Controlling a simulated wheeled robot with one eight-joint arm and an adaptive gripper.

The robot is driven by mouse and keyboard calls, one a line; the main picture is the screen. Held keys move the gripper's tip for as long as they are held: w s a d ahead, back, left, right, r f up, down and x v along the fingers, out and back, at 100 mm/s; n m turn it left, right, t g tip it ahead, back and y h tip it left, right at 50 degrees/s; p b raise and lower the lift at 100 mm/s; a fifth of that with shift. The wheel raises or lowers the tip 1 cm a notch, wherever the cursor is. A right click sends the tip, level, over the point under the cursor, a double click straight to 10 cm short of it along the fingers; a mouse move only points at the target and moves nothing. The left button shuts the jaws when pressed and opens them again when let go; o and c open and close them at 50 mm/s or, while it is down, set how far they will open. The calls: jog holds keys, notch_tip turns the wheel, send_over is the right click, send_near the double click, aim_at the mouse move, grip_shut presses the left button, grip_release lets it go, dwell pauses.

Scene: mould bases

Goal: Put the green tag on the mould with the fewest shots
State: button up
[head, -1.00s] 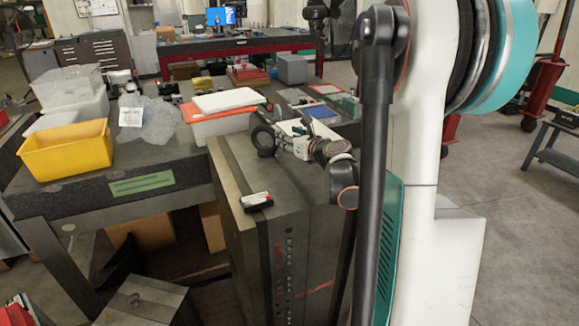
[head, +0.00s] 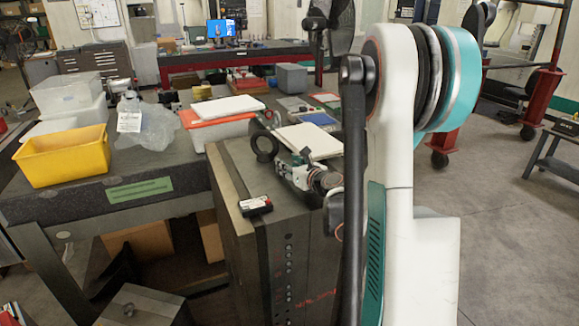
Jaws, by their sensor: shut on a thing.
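A large dark grey mould (head: 240,235) stands in the middle, with a small black, white and red counter (head: 255,205) on its top near the front edge. My gripper (head: 284,168) is low over the right part of the mould's top, behind the counter, pointing left. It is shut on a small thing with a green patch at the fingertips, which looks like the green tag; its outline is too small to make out. The counter's reading cannot be read. My arm hides the mould's right side. A smaller grey block (head: 140,308) sits low at the front left.
A black ring (head: 265,147) stands at the mould's back edge. The dark table (head: 185,172) at left holds a yellow bin (head: 62,157) and a clear bag (head: 150,125).

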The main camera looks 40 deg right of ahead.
jog(key=o, duration=1.1)
jog(key=shift+f, duration=0.15)
jog(key=shift+r, duration=0.2)
jog(key=p+v, duration=0.2)
jog(key=v, duration=1)
jog(key=shift+p, duration=0.35)
